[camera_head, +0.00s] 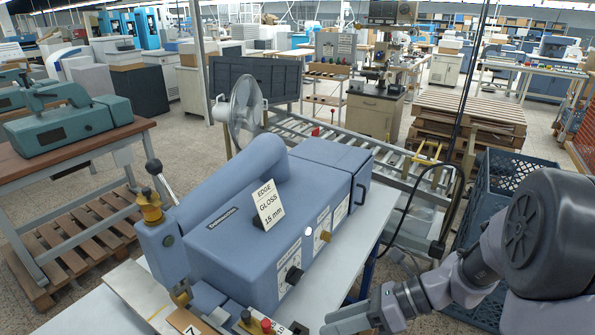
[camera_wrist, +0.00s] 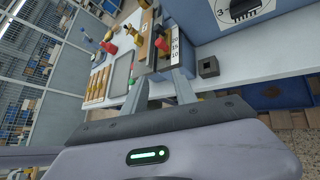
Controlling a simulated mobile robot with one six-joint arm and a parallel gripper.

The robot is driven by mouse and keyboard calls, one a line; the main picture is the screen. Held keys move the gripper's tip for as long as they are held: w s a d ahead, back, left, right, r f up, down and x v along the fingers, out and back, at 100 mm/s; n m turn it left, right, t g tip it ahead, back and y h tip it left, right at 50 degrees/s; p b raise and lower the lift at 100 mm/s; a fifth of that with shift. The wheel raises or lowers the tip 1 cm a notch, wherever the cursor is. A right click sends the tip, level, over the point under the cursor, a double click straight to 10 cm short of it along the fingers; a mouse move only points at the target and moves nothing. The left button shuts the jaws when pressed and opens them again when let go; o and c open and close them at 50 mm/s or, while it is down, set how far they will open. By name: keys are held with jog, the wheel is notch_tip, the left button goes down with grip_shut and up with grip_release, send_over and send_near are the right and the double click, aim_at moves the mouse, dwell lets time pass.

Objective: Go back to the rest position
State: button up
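My gripper (camera_head: 335,320) is low at the bottom centre of the head view, in front of the blue stamping machine (camera_head: 225,245). In the wrist view its two fingers (camera_wrist: 160,92) stand apart with nothing seen between them, so it is open and empty. The machine carries an upright card reading EDGE GLOSS 15 mm (camera_head: 268,205), a lever with a dark knob (camera_head: 154,167), and black and yellow knobs on its side. In the wrist view the machine's blue body (camera_wrist: 205,18) is at the top, with a 20-15-10 scale (camera_wrist: 176,46) near the fingers.
A light worktop (camera_wrist: 225,62) bears the machine, a small dark block (camera_wrist: 208,67), a grey tray (camera_wrist: 121,75) and several wooden pieces (camera_wrist: 97,85). A dark crate (camera_head: 500,180) stands right, near my arm. Behind are a roller conveyor (camera_head: 345,140) and fan (camera_head: 246,110).

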jog(key=s+d+r+n+t+h+b, duration=0.1)
jog(key=s+n+h, duration=0.4)
jog(key=n, duration=0.5)
jog(key=s+r+n+t+h+b, duration=0.4)
jog(key=s+n, duration=0.3)
jog(key=n, duration=0.4)
jog(key=shift+d+h, duration=0.4)
jog(key=shift+h, duration=0.1)
jog(key=shift+s, duration=0.1)
